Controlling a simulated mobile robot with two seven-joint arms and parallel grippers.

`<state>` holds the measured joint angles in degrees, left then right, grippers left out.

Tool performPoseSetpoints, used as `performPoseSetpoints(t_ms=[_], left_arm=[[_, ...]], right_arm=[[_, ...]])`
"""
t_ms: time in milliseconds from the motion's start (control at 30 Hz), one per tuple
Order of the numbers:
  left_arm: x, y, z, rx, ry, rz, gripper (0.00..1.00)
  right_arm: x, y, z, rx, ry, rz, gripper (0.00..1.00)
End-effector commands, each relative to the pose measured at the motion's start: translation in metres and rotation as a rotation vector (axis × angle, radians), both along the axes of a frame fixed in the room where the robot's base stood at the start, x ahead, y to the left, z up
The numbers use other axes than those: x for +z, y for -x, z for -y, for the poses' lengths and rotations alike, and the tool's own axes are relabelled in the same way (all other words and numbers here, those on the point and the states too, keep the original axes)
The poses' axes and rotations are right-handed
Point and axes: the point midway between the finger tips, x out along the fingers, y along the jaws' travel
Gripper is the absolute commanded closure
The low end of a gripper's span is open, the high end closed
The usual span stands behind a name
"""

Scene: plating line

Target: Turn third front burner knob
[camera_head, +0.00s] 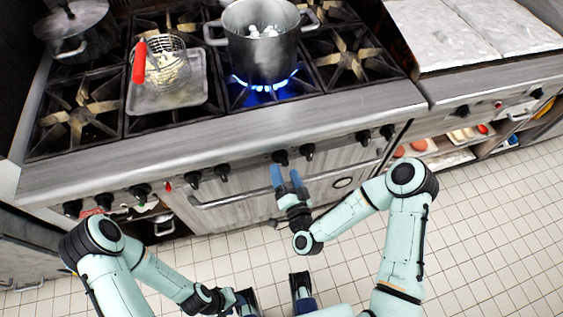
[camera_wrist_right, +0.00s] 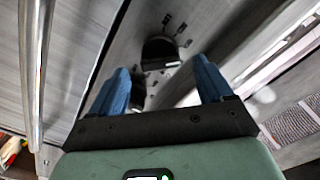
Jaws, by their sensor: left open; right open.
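A row of black burner knobs runs along the stove's front panel. One knob (camera_head: 281,157) in the head view is just beyond the blue fingertips of my right gripper (camera_head: 287,175), which is open and empty. In the right wrist view a dark knob (camera_wrist_right: 160,50) stands ahead of the right gripper (camera_wrist_right: 168,82), and a smaller dark part shows near the left finger. I cannot tell whether the fingers touch a knob. A neighbouring knob (camera_head: 307,152) is just to the right. My left gripper (camera_head: 243,300) is low at the bottom edge, away from the stove, partly cut off.
A steel pot (camera_head: 262,50) holding white pieces stands over a lit blue flame (camera_head: 265,83). A tray (camera_head: 168,95) with a red-handled basket (camera_head: 150,65) is on the left burners. The oven handle (camera_head: 240,196) runs below the knobs. The tiled floor (camera_head: 480,220) is clear at right.

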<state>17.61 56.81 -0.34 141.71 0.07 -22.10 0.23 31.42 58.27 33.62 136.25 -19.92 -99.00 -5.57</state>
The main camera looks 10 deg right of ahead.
Motion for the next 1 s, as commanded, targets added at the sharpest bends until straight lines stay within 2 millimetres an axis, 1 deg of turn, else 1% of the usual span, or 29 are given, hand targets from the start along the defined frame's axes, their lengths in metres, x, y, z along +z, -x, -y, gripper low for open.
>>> performPoseSetpoints(t_ms=[33, 100, 200, 300, 433, 667, 700, 767, 800, 833, 1000], left_arm=[[0.003, -0.001, 0.000, -0.001, 0.000, 0.001, 0.57], [0.004, -0.001, 0.000, 0.000, 0.000, 0.002, 0.57], [0.005, -0.002, 0.000, 0.000, 0.000, 0.002, 0.57], [0.006, -0.002, 0.000, 0.000, 0.000, 0.002, 0.57], [0.006, -0.002, 0.000, 0.000, 0.000, 0.002, 0.57], [0.006, -0.002, 0.000, 0.000, 0.000, 0.002, 0.57], [0.006, -0.002, 0.000, 0.000, 0.000, 0.002, 0.57], [0.006, -0.002, 0.000, 0.000, 0.000, 0.002, 0.57], [0.006, -0.002, 0.000, 0.000, 0.000, 0.002, 0.57], [0.006, -0.002, 0.000, 0.000, 0.000, 0.002, 0.57], [0.006, -0.002, 0.000, 0.000, 0.000, 0.002, 0.57]], right_arm=[[0.001, -0.010, 0.000, -0.001, 0.000, 0.003, 0.20], [0.001, -0.022, 0.000, -0.002, -0.001, 0.001, 0.20], [0.000, -0.034, -0.001, -0.001, -0.001, -0.001, 0.20], [0.000, -0.043, -0.002, -0.001, -0.001, -0.001, 0.20], [-0.001, -0.047, -0.002, 0.001, -0.001, -0.002, 0.20], [-0.001, -0.047, -0.002, 0.001, -0.001, -0.002, 0.20], [-0.001, -0.047, -0.002, 0.001, 0.000, -0.002, 0.33], [-0.001, -0.047, -0.002, 0.001, 0.000, -0.002, 0.53], [-0.001, -0.047, -0.002, 0.001, 0.000, -0.002, 0.66], [-0.001, -0.047, -0.002, 0.001, 0.000, -0.002, 0.72], [-0.001, -0.047, -0.002, 0.001, -0.004, -0.002, 0.72]])
